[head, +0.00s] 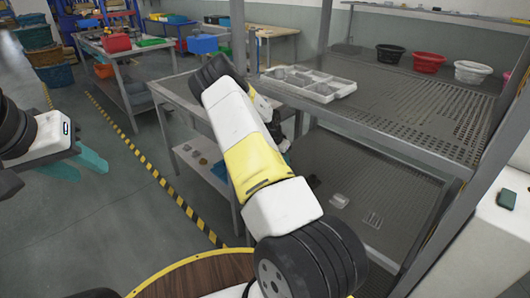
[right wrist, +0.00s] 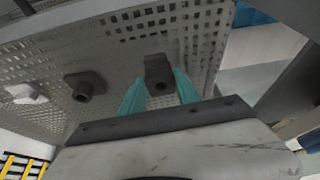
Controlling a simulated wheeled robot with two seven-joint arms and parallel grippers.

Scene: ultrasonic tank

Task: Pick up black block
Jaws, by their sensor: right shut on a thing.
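In the right wrist view, a dark block (right wrist: 158,72) with a round hole in its end sits between the teal fingers of my right gripper (right wrist: 160,90). The fingers are shut on it, in front of a perforated metal surface. In the head view my right arm covers its own gripper and this block. My left gripper (head: 77,164) is at the left of the head view, open and empty above the floor.
A second dark block (right wrist: 85,85) and a pale block (right wrist: 25,94) are beside the held one. A white divided tray (head: 308,84) stands on the upper perforated shelf (head: 430,118), with black (head: 389,54), red (head: 429,62) and white (head: 472,72) bowls behind. Small pieces (head: 340,200) lie on the lower shelf.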

